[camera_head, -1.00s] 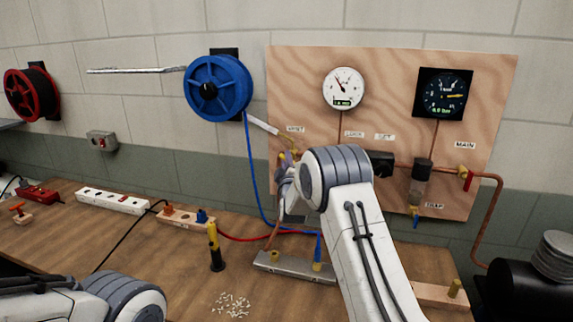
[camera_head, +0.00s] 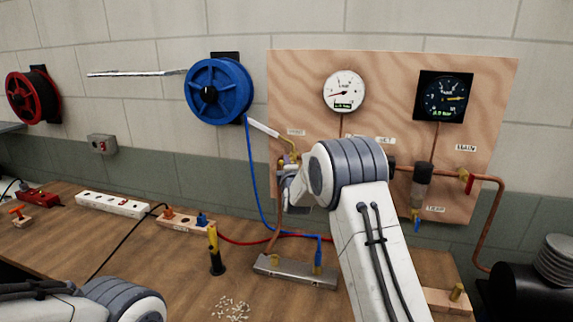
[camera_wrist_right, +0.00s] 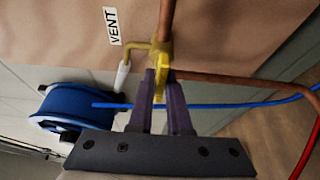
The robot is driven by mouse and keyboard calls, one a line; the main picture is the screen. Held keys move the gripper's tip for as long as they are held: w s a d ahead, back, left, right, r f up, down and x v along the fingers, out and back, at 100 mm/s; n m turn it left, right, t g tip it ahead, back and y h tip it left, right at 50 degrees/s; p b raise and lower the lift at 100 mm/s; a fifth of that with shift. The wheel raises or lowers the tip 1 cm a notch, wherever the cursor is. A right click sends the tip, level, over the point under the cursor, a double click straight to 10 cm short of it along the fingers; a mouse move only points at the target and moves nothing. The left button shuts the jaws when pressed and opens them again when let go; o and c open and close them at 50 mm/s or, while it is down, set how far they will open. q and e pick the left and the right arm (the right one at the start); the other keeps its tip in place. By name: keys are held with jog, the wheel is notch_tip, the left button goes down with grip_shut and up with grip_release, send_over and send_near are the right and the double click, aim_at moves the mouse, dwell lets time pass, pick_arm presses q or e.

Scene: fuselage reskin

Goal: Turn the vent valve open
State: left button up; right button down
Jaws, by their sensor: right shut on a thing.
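The vent valve (camera_wrist_right: 161,48) is a brass fitting on the plywood panel, with the VENT label (camera_wrist_right: 112,27) beside it in the right wrist view. Its yellow lever (camera_wrist_right: 161,68) sits between the purple fingers of my right gripper (camera_wrist_right: 161,82), which is shut on it. The lever points back from the valve body towards the gripper, in line with the copper pipe above. In the head view my right wrist hides most of the valve; a little brass (camera_head: 292,155) shows. My left gripper is out of view; only part of my left arm shows at lower left.
The panel (camera_head: 490,120) carries a white gauge (camera_head: 344,92), a dark gauge (camera_head: 444,96) and the red-handled main valve (camera_head: 466,181). A blue reel (camera_head: 220,90) hangs at left. A metal manifold block (camera_head: 295,271), power strip (camera_head: 112,204) and screwdriver (camera_head: 215,250) are on the bench.

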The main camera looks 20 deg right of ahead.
jog(key=c, duration=0.9)
grip_release()
jog(key=shift+s, duration=0.1)
jog(key=b+v, duration=0.3)
jog(key=v, duration=0.7)
jog(key=shift+s+b, duration=0.15)
jog(key=shift+b, duration=0.2)
